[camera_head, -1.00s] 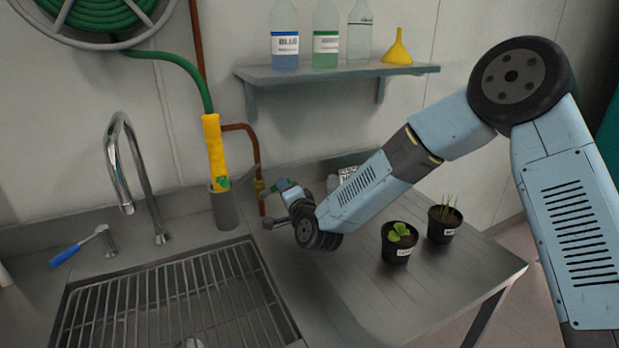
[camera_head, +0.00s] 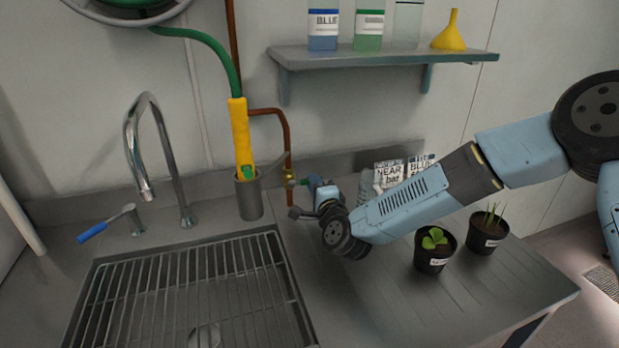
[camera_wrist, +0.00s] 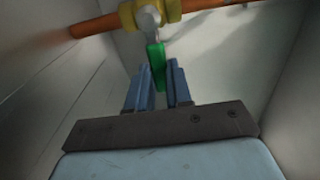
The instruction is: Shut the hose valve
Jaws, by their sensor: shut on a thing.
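The hose valve is a brass body (camera_head: 288,177) on a copper pipe by the wall, right of the yellow hose nozzle. The wrist view shows the brass body (camera_wrist: 150,12) close up, with its green lever (camera_wrist: 155,62) pointing away from the pipe towards me, roughly across the pipe's line. My gripper (camera_wrist: 158,84) has its two blue fingers on either side of the lever's end and is shut on it. In the head view my gripper (camera_head: 309,182) is at the valve, and the small lever is partly hidden by the fingers.
The green hose (camera_head: 212,52) runs down to the yellow nozzle (camera_head: 240,135), which stands in a grey cup (camera_head: 250,197). A sink rack (camera_head: 190,295) and tap (camera_head: 165,150) are left. Two potted plants (camera_head: 434,252) stand under my forearm; a shelf (camera_head: 385,62) hangs above.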

